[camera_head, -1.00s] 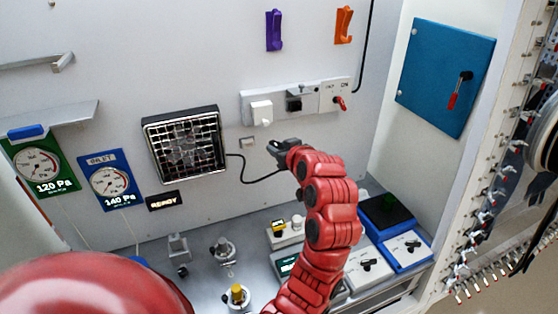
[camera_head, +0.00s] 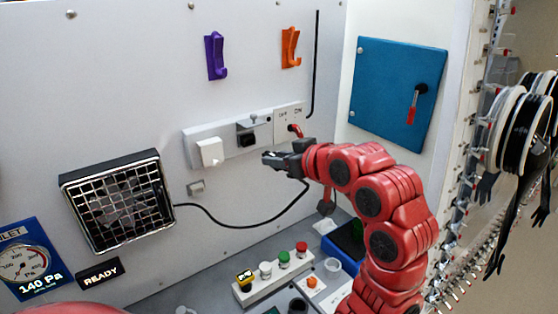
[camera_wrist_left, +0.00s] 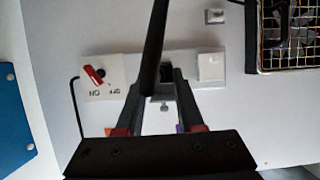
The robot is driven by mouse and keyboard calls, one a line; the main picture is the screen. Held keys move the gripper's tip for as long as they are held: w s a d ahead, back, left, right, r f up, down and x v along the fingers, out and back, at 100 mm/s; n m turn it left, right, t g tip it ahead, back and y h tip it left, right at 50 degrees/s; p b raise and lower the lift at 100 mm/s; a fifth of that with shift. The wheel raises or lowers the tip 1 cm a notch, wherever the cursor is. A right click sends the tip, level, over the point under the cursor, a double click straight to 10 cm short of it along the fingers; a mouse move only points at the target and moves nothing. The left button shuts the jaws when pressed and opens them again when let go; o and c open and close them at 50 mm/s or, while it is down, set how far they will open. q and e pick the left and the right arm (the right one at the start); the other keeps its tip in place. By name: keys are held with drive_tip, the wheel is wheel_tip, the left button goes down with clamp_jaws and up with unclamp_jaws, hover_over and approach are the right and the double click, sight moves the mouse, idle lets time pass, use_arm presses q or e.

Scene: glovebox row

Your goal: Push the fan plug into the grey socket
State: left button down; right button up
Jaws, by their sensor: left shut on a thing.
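The fan (camera_head: 118,202) has a black frame and a wire grille and hangs on the back wall. Its black cable (camera_head: 220,226) sags along the wall up to my left gripper (camera_head: 272,160). That gripper is shut on the fan plug, a dark shape mostly hidden by the fingers. The grey socket (camera_head: 247,127), with a dark face, sits mid-strip, above and left of the gripper. In the left wrist view the gripper fingers (camera_wrist_left: 158,112) frame the dark socket area, and a dark bar crosses in front. I cannot tell whether plug and socket touch. My right gripper is not in view.
A white block (camera_head: 210,152) is left of the socket, and a switch with a red knob (camera_head: 296,131) is right of it. Purple (camera_head: 215,55) and orange (camera_head: 290,48) hooks are above. A button box (camera_head: 275,275) stands on the bench below.

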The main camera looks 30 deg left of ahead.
use_arm(q)
drive_tip(key=shift+w+a, duration=0.1)
drive_tip(key=shift+a, duration=0.15)
drive_tip(key=shift+w+a+b, duration=0.15)
drive_tip(key=shift+w+a, duration=0.2)
drive_tip(key=shift+a, duration=0.45)
drive_tip(key=shift+w+a+b, duration=0.1)
drive_tip(key=shift+w+a, duration=0.3)
drive_tip(key=shift+a, duration=0.45)
drive_tip(key=shift+w+a+b, duration=0.15)
drive_tip(key=shift+w+a, duration=0.2)
drive_tip(key=shift+a, duration=0.45)
drive_tip(key=shift+b, duration=0.4)
drive_tip(key=shift+b, duration=0.75)
drive_tip(key=shift+w+a+b, duration=0.15)
drive_tip(key=shift+w+a, duration=0.1)
drive_tip(key=shift+a, duration=0.4)
drive_tip(key=shift+w+a+b, duration=0.15)
drive_tip(key=shift+w+a, duration=0.05)
drive_tip(key=shift+a, duration=0.4)
drive_tip(key=shift+c, duration=2.2)
unclamp_jaws()
drive_tip(key=shift+a, duration=0.15)
